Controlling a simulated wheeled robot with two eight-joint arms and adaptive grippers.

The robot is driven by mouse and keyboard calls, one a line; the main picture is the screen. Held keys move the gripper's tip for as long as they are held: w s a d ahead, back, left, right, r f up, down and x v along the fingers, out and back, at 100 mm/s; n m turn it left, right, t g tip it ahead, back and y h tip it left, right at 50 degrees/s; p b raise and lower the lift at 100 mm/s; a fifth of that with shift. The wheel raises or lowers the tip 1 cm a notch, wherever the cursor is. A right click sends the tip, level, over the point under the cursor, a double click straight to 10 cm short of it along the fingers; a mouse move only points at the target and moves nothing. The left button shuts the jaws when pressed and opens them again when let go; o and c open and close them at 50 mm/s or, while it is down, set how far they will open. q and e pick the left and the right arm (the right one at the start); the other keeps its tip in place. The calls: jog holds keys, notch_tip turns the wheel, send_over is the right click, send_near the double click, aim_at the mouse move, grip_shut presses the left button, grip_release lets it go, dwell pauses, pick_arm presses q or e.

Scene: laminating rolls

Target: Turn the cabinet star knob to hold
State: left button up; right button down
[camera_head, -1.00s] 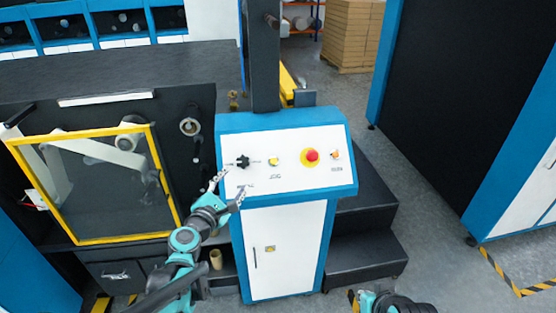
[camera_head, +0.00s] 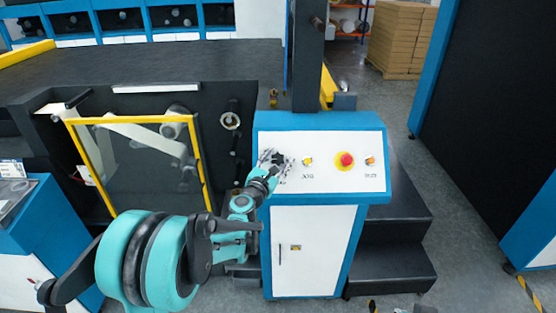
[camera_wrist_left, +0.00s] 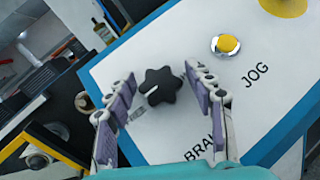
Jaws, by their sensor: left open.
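The black star knob (camera_wrist_left: 160,87) sits on the white sloped panel of the blue cabinet (camera_head: 325,209). It carries a pale pointer mark on its left side in the left wrist view. It also shows in the head view (camera_head: 279,159), partly covered by the gripper. My left gripper (camera_wrist_left: 159,88) is open, with one finger on each side of the knob and a visible gap to each. The fingers do not grip it. In the head view my left gripper (camera_head: 273,158) is at the panel's left end. The lettering by the knob is partly hidden by a finger. My right gripper cannot be made out.
Right of the knob are a yellow JOG button (camera_wrist_left: 229,44), a red emergency button (camera_head: 346,160) on a yellow base, and an orange button (camera_head: 370,160). A yellow-framed clear guard (camera_head: 140,165) stands left of the cabinet. Black steps (camera_head: 395,235) stand right.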

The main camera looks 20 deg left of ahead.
pick_arm(q)
jog(key=shift+c, duration=0.4)
jog(key=c, duration=1.1)
